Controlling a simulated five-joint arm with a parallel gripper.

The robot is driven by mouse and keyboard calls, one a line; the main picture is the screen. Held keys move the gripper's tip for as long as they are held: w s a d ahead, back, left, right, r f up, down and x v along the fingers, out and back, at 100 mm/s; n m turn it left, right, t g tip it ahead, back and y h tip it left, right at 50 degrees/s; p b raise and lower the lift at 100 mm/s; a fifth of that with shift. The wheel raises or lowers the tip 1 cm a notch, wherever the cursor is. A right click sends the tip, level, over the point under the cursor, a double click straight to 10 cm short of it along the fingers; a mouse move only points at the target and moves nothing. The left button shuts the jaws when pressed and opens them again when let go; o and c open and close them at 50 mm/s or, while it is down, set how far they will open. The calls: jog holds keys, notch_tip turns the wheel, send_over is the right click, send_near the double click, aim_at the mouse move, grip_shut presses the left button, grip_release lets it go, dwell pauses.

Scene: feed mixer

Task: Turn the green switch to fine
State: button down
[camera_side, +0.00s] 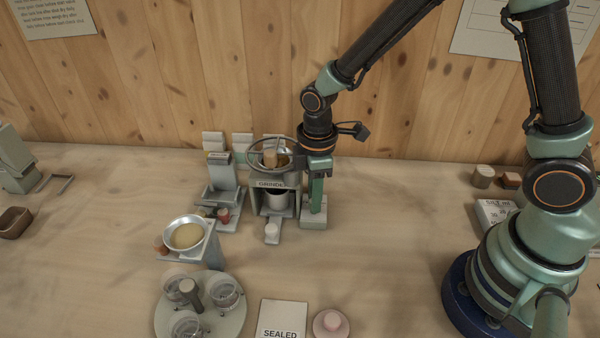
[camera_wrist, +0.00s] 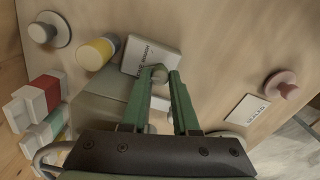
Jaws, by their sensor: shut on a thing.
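The green switch shows in the wrist view as a dull grey-green knob (camera_wrist: 158,73) between my fingertips, at the edge of a pale lettered block (camera_wrist: 152,50). The lettering is too small to read surely, so I cannot tell which setting the switch is at. My gripper (camera_side: 317,208) points down just right of the grinder (camera_side: 273,184), with its fingers over a pale block (camera_side: 313,222). In the wrist view my gripper (camera_wrist: 158,76) has its two green fingers on either side of the knob, shut on it. In the side view the fingers hide the switch.
A grey device (camera_side: 222,180) stands left of the grinder. In front are a pan of pale feed (camera_side: 187,236), a round tray with glass jars (camera_side: 235,325), a SEALED card (camera_side: 283,318) and a pink knob (camera_side: 332,321).

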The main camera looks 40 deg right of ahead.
jog(key=shift+r+n, duration=0.1)
jog(key=shift+n, duration=2.1)
jog(key=shift+a, duration=0.1)
jog(key=c, duration=0.7)
grip_release()
jog(key=shift+o, duration=0.2)
